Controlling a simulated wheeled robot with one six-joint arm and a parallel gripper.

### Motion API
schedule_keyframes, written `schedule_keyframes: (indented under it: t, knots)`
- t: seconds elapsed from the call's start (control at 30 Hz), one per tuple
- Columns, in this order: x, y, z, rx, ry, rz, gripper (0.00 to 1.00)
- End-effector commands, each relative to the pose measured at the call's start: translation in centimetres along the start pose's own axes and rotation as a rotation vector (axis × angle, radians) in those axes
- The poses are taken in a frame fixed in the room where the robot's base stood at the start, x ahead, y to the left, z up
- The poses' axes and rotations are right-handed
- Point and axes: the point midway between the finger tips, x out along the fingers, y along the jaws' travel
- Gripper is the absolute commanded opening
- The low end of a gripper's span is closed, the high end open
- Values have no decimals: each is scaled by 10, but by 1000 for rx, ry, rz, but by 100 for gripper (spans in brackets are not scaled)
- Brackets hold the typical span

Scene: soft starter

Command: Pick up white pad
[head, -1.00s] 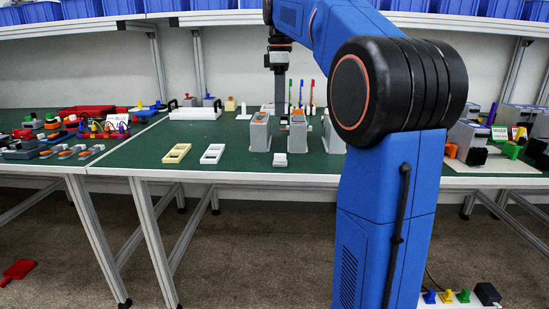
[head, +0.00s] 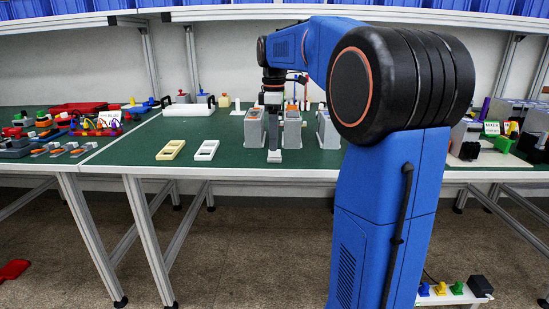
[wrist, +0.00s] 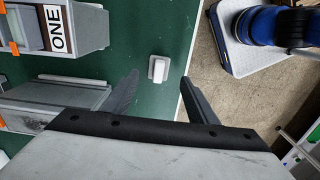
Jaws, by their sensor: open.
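The white pad (wrist: 158,69) is a small white block with a raised top, lying on the green table top near its front edge. It shows between my fingertips in the wrist view. My gripper (wrist: 159,78) is open and empty, pointing down, with one finger on each side of the pad in that picture. In the head view my gripper (head: 274,143) is lowered between the grey holders, over the pad (head: 274,157), which it partly covers. I cannot tell the exact height left between fingertips and pad.
Grey holders with orange tops (head: 254,128) stand close beside and behind my gripper. One holder (wrist: 75,25) marked ONE shows in the wrist view. The table's front edge is close.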

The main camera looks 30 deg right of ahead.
Motion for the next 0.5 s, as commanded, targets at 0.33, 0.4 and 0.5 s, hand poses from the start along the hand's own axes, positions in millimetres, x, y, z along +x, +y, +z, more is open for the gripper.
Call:
schedule_keyframes:
  t: [0.33, 0.4, 0.5]
  knots:
    - [42, 3, 2, 0, -1, -2, 53]
    - [47, 3, 2, 0, -1, -2, 53]
    - [51, 3, 2, 0, 0, 0, 53]
